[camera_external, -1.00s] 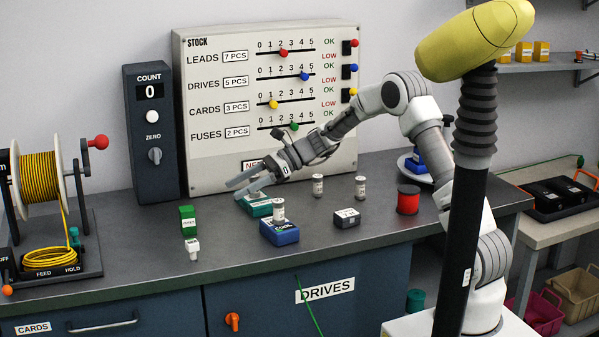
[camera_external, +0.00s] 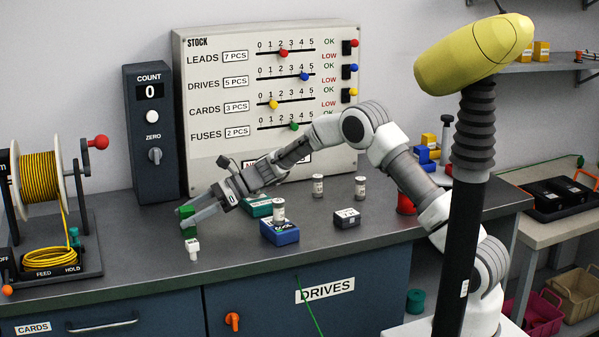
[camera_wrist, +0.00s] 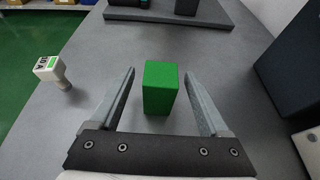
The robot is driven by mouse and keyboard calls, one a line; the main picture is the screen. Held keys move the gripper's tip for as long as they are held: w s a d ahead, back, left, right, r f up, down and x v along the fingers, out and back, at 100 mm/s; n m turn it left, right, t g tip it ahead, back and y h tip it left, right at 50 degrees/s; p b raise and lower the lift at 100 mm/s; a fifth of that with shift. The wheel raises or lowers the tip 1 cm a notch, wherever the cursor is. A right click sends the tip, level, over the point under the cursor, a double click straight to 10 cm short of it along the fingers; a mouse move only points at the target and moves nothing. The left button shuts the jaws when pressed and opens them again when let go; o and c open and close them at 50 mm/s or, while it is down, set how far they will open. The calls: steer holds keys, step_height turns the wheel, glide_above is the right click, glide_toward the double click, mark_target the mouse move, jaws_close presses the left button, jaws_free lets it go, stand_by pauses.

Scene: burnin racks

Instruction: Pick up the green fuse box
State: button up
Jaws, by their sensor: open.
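The green fuse box (camera_wrist: 161,88) stands on the grey bench top in the wrist view, between the two fingers of my gripper (camera_wrist: 160,100). A gap shows on each side of it, so the fingers look apart from it. In the external view the green fuse box (camera_external: 187,212) is partly hidden behind the fingers of my gripper (camera_external: 195,215). My gripper is open and low over the bench, reaching in from the right.
A small white plug-like part (camera_external: 192,247) stands just in front of the box; it also shows in the wrist view (camera_wrist: 52,70). A blue box (camera_external: 279,232), a teal box (camera_external: 258,207) and a dark box (camera_external: 347,218) sit to the right. The cable reel (camera_external: 40,178) is left.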

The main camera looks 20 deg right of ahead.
steer(key=shift+a, duration=0.15)
jaws_close()
stand_by(0.4)
